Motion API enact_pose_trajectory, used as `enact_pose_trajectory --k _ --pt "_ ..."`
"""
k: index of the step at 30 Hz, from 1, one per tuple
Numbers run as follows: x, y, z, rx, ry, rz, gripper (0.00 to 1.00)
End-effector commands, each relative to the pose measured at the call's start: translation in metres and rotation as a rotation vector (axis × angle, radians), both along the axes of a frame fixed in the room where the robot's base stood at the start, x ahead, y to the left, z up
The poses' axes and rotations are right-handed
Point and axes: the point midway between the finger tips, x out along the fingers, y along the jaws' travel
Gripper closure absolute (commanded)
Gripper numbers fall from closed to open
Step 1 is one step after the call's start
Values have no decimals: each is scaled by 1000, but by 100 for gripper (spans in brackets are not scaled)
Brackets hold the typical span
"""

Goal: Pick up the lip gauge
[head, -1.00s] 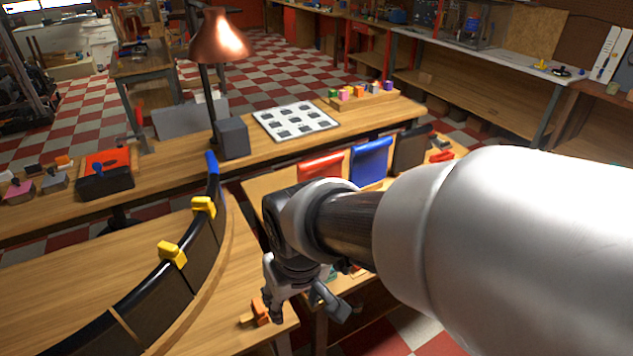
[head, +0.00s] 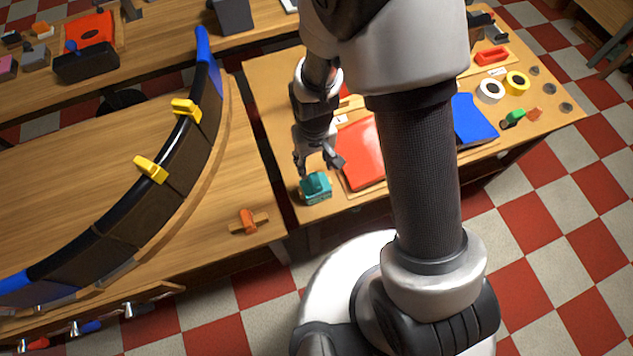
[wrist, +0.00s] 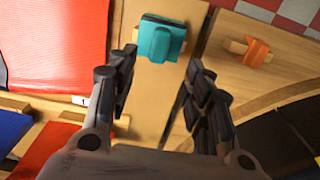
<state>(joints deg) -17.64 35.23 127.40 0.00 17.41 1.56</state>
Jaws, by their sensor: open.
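Nothing in view is marked as the lip gauge, and I cannot tell for sure which piece it is. A teal block with a raised top (head: 315,187) sits at the near left corner of the right table; in the wrist view it (wrist: 160,38) lies just beyond my fingertips, roughly between them. An orange piece on a small wooden bar (head: 248,221) lies on the left bench near its edge; it also shows in the wrist view (wrist: 257,52), right of the teal block. My gripper (head: 318,164) is open and empty above the table corner, beside the teal block, apart from it.
A curved dark duct section (head: 150,205) with yellow clips (head: 151,169) stands on the left bench. A red bin or folder (head: 362,155) lies right of the teal block, and a blue one (head: 473,120) farther right. Tape rolls (head: 491,91) sit behind. A gap separates bench and table.

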Motion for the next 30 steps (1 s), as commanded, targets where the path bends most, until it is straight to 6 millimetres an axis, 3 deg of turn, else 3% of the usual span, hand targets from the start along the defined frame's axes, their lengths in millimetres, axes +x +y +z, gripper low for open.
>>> enact_pose_trajectory --k 1,6,15,24,30 --pt "-1 -1 -15 -1 5 0 53" --pt "-1 0 -43 -1 2 0 53" --pt "-2 0 -60 0 1 0 53" --pt "-7 -1 -102 -1 2 -1 53" --pt "-6 -1 -104 0 -1 0 53"
